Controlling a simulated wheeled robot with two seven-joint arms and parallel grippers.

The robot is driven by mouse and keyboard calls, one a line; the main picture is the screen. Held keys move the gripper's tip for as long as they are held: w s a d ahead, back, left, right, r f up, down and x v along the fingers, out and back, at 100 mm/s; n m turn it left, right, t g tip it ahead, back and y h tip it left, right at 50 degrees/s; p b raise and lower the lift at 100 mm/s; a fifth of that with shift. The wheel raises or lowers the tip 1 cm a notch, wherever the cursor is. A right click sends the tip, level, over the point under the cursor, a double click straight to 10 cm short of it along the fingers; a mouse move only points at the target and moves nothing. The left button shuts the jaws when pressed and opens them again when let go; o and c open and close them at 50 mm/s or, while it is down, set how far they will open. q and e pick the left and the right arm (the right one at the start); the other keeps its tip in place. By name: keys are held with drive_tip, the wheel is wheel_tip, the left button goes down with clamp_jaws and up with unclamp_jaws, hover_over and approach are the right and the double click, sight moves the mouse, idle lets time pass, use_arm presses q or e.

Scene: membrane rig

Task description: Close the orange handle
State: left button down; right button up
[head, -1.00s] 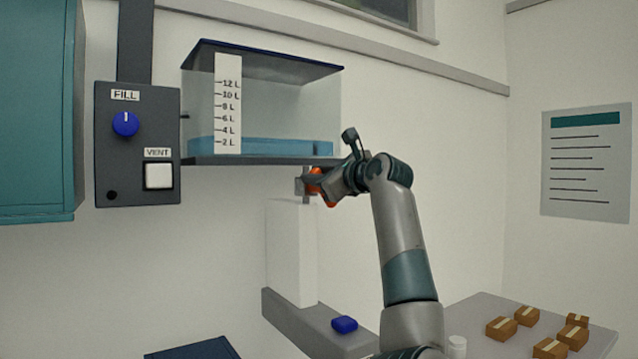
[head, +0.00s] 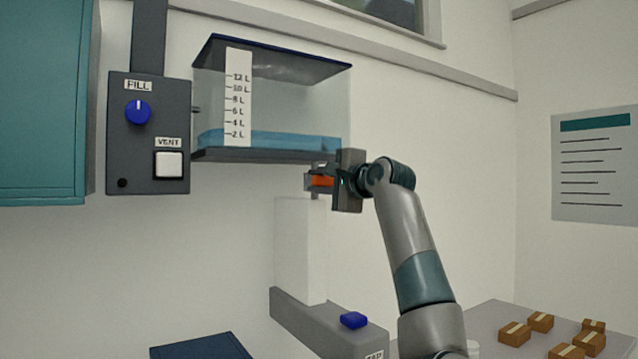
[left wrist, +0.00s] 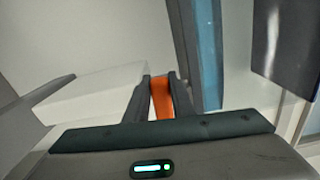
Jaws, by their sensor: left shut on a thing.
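The orange handle (head: 321,181) sits under the clear tank (head: 290,105), on the short outlet above a white block. It appears roughly level in the head view. My left gripper (head: 325,177) is shut on it from the right side; its fingers partly cover the handle. In the left wrist view, the orange handle (left wrist: 162,98) lies between the two dark fingers (left wrist: 160,95). The outlet behind the gripper is mostly hidden. My right gripper is not in view.
The white block (head: 299,250) stands below the handle on a grey base, with a blue piece (head: 353,320) in front. A control box (head: 148,135) is at left. Shallow blue water lies in the tank near the 2 L mark. Several small boxes (head: 514,333) rest on the right table.

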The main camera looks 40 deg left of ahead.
use_arm(q)
drive_tip(key=shift+f+n, duration=0.3)
drive_tip(key=shift+n, duration=0.3)
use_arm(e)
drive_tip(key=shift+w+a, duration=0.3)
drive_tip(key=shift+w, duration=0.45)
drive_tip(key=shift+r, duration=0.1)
use_arm(q)
drive_tip(key=c, duration=1.5)
unclamp_jaws()
drive_tip(key=shift+s+d, duration=0.1)
drive_tip(key=shift+d, duration=0.05)
drive_tip(key=shift+s+d+b, duration=0.2)
drive_tip(key=shift+d+b, duration=0.25)
drive_tip(key=shift+d, duration=0.05)
drive_tip(key=b+v, duration=0.5)
drive_tip(key=v, duration=1.1)
drive_tip(key=shift+b, duration=0.3)
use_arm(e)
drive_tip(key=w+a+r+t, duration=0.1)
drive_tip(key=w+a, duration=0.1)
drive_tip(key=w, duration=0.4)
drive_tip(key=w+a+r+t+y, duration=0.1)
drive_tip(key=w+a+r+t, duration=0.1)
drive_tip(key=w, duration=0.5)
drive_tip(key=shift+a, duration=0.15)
